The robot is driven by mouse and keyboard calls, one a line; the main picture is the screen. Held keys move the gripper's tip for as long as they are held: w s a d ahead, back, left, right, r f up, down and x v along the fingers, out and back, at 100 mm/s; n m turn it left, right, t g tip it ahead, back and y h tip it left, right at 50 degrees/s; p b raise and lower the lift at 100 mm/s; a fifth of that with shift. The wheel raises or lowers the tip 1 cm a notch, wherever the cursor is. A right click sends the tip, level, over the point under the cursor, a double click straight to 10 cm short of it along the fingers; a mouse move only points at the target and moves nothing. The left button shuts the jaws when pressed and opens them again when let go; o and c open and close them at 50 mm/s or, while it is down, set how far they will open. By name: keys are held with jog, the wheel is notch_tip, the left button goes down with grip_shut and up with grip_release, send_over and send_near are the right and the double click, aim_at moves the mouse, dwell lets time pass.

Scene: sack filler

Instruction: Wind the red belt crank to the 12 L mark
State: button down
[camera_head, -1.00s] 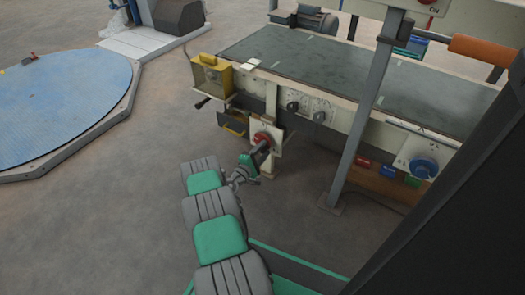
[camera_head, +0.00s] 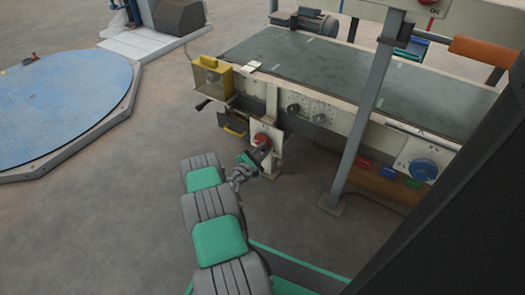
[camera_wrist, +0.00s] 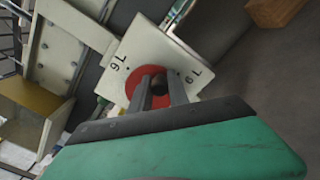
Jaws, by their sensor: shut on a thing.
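The red belt crank (camera_head: 260,139) is a round red knob on a pale square dial plate at the front of the machine, below the belt. In the wrist view the red disc (camera_wrist: 147,88) sits on the white plate (camera_wrist: 168,48), which carries dark numerals and dots near its corners. My gripper (camera_wrist: 160,92) reaches it from the front, shut on a part of the crank at its middle; the fingers hide much of the disc. In the head view my gripper (camera_head: 262,148) is at the crank. The numerals are tilted, and I cannot tell which mark is set.
The dark belt (camera_head: 300,65) lies above the crank. A yellow box (camera_head: 211,74) and a drawer (camera_head: 236,126) are to the left. A blue knob (camera_head: 423,170) and a grey post (camera_head: 367,110) stand to the right.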

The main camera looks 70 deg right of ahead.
jog(key=shift+d+r, duration=0.35)
jog(key=shift+r, duration=0.15)
jog(key=shift+w+r+n, duration=0.1)
jog(key=shift+r+n, duration=0.15)
jog(key=shift+n, duration=0.6)
jog(key=shift+w+r+n, duration=0.1)
jog(key=shift+r+n, duration=0.1)
jog(key=shift+n, duration=0.65)
jog(key=c, duration=1.7)
grip_release()
jog(key=shift+n, duration=0.3)
jog(key=o, duration=0.7)
jog(key=w+a+p, duration=0.1)
jog(key=a+p, duration=0.4)
jog(key=a, duration=0.3)
jog(key=shift+w+a+f, duration=0.15)
jog(key=shift+a+f, duration=0.25)
